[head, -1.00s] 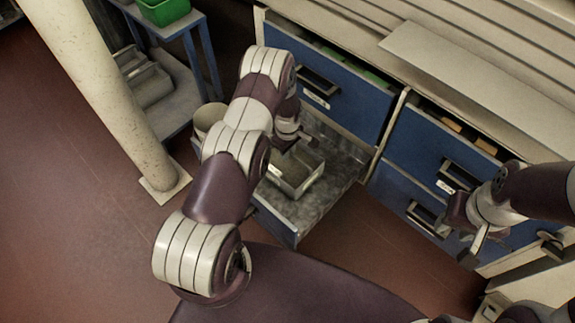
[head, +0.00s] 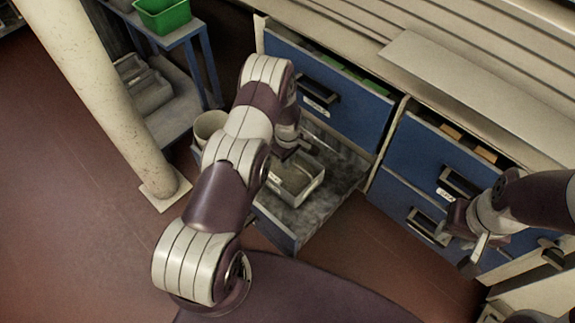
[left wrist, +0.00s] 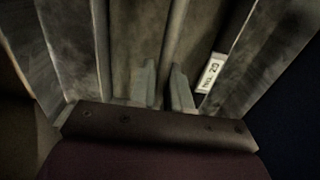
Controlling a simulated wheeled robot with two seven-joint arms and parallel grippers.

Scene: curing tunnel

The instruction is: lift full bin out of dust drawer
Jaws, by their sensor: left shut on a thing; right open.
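The bin (head: 308,189) is a small pale grey rectangular box with a white label on its side. It stands in the open dust drawer (head: 340,192), whose floor is grey and dusty. Its inside looks dull brown-grey; I cannot tell how full it is. My left gripper (head: 287,153) is at the bin's far side, partly hidden by my own arm. In the left wrist view the left fingers (left wrist: 166,88) are closed on a thin upright wall of the bin, and a label (left wrist: 211,73) shows beside them. My right gripper (head: 472,256) is open and empty before the right-hand drawers.
Blue drawers (head: 410,195) with black handles are at right. A cream pot (head: 209,124) stands left of the bin. A pale column (head: 105,95) and a bench with a green bin (head: 163,14) are at left.

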